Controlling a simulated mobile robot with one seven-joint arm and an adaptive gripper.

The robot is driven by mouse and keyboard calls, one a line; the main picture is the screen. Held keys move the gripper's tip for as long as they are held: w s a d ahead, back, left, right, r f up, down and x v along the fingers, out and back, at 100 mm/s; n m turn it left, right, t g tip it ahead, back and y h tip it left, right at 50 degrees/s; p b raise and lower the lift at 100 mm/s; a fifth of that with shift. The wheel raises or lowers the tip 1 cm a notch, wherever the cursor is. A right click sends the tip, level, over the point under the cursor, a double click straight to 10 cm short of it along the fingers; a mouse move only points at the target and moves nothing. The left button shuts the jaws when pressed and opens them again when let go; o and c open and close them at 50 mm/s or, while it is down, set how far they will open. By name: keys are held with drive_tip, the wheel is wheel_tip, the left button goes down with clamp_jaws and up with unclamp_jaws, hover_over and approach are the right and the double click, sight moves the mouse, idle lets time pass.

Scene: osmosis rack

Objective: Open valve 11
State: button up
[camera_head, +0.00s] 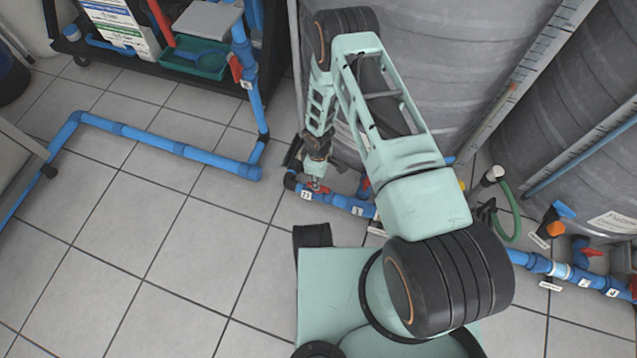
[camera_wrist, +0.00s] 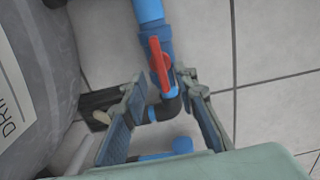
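My gripper (camera_head: 316,172) points down at a blue pipe (camera_head: 335,201) on the floor by the grey tank. A red valve handle (camera_head: 318,187) sits on that pipe, right under the fingertips. In the wrist view my gripper (camera_wrist: 161,82) is open, with one finger on each side of the pipe line. The red handle (camera_wrist: 159,61) lies lengthwise along the blue pipe there, just beyond and between the fingertips, and nothing is gripped. A black elbow (camera_wrist: 170,103) lies between the fingers. Small white labels are on the pipe; I cannot read number 11 for certain.
A second red handle (camera_head: 364,187) is close by on the right, partly behind my arm. The grey tank (camera_wrist: 35,70) stands close on the left in the wrist view. A blue floor pipe (camera_head: 165,145) runs at left, near a black cart (camera_head: 170,60). Tiled floor between is clear.

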wheel_tip(320, 180, up, 7)
idle(0.3)
drive_tip(key=shift+r, duration=0.15)
idle(0.4)
